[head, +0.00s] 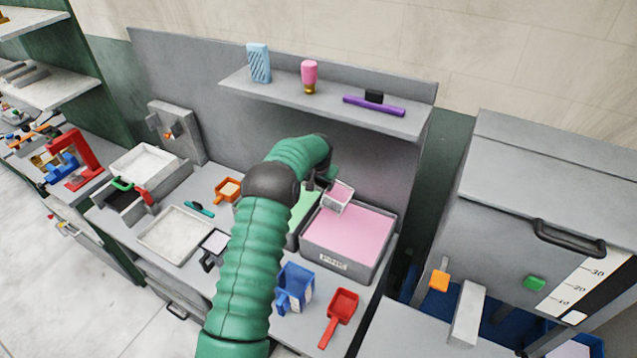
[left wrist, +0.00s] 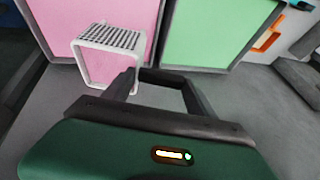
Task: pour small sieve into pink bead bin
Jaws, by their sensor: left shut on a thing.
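The small sieve (head: 338,198) is a pale, square-framed sieve above the back of the pink bead bin (head: 345,270), a grey box with a light label on its front. Pink shows inside its frame; I cannot tell whether that is beads in it or the bin behind. My left gripper (head: 323,183) is shut on the sieve, its grip partly hidden by my arm. In the left wrist view the sieve (left wrist: 108,40) sits tilted beside the left finger of the gripper (left wrist: 160,85), with its slotted side up. My right gripper is not in view.
A green-filled bin (head: 303,206) stands left of the pink bin, partly behind my arm. A blue container (head: 295,287) and a red scoop (head: 340,318) lie in front. A shelf (head: 330,104) with a blue block, pink bottle and purple tool overhangs the back.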

